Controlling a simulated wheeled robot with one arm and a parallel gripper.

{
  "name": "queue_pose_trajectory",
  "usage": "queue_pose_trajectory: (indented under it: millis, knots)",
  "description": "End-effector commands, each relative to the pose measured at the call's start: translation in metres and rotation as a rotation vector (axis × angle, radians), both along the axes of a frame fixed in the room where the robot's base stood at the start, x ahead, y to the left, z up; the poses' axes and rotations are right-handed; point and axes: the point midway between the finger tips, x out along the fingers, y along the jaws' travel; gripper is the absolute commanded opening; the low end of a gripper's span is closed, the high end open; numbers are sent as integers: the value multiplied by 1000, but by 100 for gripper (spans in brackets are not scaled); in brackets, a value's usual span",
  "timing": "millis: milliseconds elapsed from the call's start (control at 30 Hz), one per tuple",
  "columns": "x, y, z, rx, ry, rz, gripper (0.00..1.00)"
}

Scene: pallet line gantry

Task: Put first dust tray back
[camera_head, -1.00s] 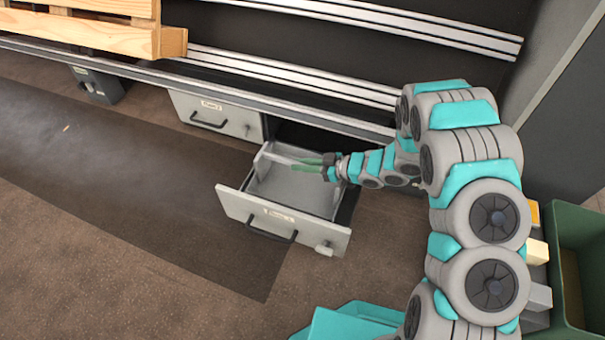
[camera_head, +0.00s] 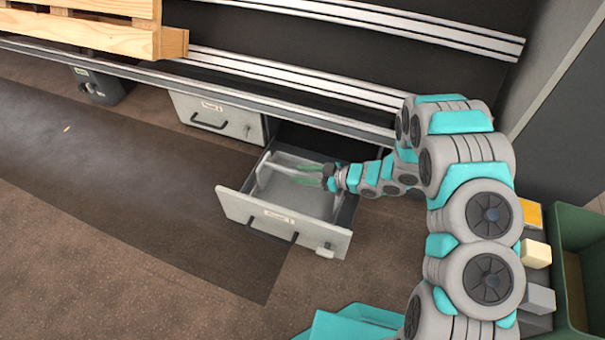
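A grey open drawer (camera_head: 232,207) with a black handle and a pale label is pulled out under the bench. A pale grey tray (camera_head: 285,197) lies inside it, low between the drawer's walls. My gripper (camera_head: 299,174) reaches into the drawer from the right. Contact between the fingers and this edge cannot be made out. The tray's far right part is hidden by my gripper and wrist.
A shut labelled drawer (camera_head: 217,114) is to the left of the open one. A dark box (camera_head: 98,86) stands further left. Metal rails (camera_head: 290,68) run above. A green bin (camera_head: 578,225) and small blocks (camera_head: 537,254) are at the right. The floor in front is clear.

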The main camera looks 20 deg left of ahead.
Motion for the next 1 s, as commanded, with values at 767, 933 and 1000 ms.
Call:
queue_pose_trajectory:
  millis: [767, 933, 1000]
  knots:
    - [-5, -69, 29, -3, 0, -3, 47]
    - [-7, -93, 38, 0, 1, -3, 47]
    - [-8, -100, 40, 0, 1, -1, 47]
